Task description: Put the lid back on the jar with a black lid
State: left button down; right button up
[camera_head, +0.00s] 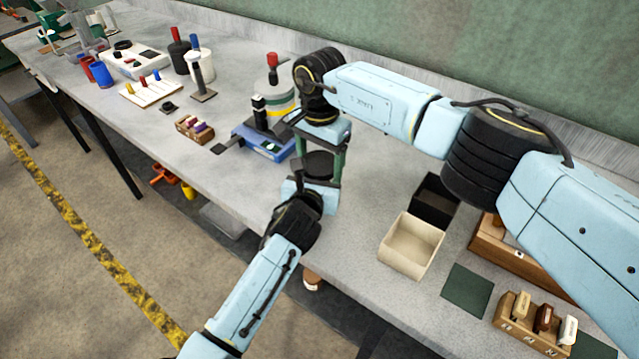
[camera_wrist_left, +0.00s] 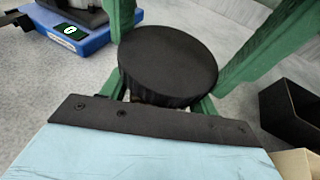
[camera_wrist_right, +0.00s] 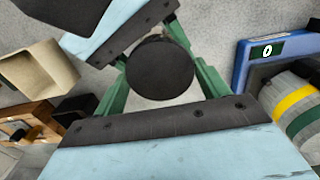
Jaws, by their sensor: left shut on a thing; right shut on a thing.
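The round black lid (camera_head: 318,163) is between my two grippers at the front part of the table. It also shows in the left wrist view (camera_wrist_left: 168,58) and the right wrist view (camera_wrist_right: 160,68). My right gripper (camera_head: 318,158) comes from above, its green fingers shut on the lid's sides. My left gripper (camera_head: 314,186) comes from the front, lower down, its fingers reaching under the lid and shut on what appears to be the jar. The jar is almost wholly hidden by the lid and fingers. I cannot tell whether the lid is seated on it or just above.
A blue scale (camera_head: 265,143) with a jar banded yellow and green stands close on the left. A beige open box (camera_head: 411,246) and a black box (camera_head: 435,203) stand to the right. A green mat (camera_head: 467,290) and a wooden block with several stamps (camera_head: 535,325) lie farther right.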

jog(key=shift+m, duration=1.7)
jog(key=o, duration=1)
jog(key=shift+o, duration=0.2)
jog(key=shift+r, duration=2.25)
jog(key=shift+r, duration=0.1)
jog(key=shift+c, duration=0.3)
